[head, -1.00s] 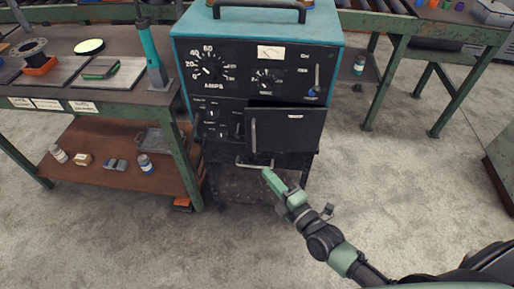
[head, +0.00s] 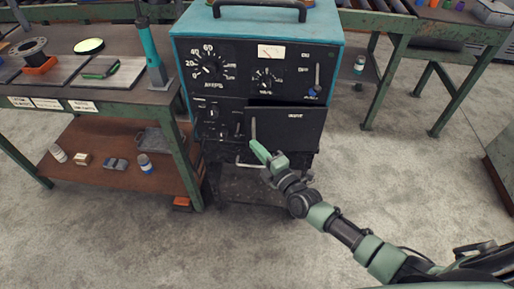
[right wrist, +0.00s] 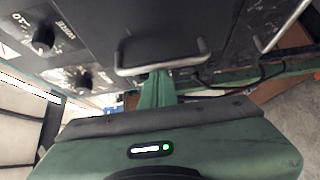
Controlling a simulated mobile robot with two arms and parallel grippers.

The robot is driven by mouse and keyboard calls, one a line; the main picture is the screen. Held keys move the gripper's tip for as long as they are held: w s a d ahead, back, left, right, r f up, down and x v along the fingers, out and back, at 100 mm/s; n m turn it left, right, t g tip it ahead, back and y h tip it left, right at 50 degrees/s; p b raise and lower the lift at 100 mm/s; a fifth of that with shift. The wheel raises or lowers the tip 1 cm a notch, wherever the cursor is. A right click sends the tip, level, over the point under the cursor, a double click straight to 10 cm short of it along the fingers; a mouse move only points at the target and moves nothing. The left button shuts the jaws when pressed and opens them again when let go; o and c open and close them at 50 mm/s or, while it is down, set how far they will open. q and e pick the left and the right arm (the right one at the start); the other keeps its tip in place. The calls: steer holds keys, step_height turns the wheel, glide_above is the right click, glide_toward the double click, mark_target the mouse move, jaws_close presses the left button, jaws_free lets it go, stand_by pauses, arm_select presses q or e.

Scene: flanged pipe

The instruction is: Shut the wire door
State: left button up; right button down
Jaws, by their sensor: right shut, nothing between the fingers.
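The wire door (head: 290,130) is a dark panel on the front of the teal welding machine (head: 258,28). It stands slightly ajar, with a dark gap along its top edge. Its upright bar handle (head: 253,126) is near its left edge. My right gripper (head: 257,148) is shut and empty, with its fingertips at the lower end of this handle. In the right wrist view the handle (right wrist: 160,62) crosses just beyond the fingers (right wrist: 157,88), and the door (right wrist: 150,25) is behind it. I cannot tell whether they touch. My left gripper is out of view.
A lower pull bar (head: 248,164) sticks out under the door. A green workbench (head: 120,100) with a lower shelf (head: 110,180) stands close on the left. A green-legged roller table (head: 420,22) is at the back right. The floor (head: 400,170) on the right is clear.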

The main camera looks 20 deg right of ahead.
steer(key=w+m+h+p, duration=0.1)
steer(key=w+h+p, duration=0.1)
steer(key=w+p, duration=0.1)
steer(key=shift+w+r+m+t+h, duration=0.15)
steer(key=shift+m+t+h, duration=0.15)
steer(key=shift+m+t, duration=0.1)
steer(key=shift+d, duration=0.1)
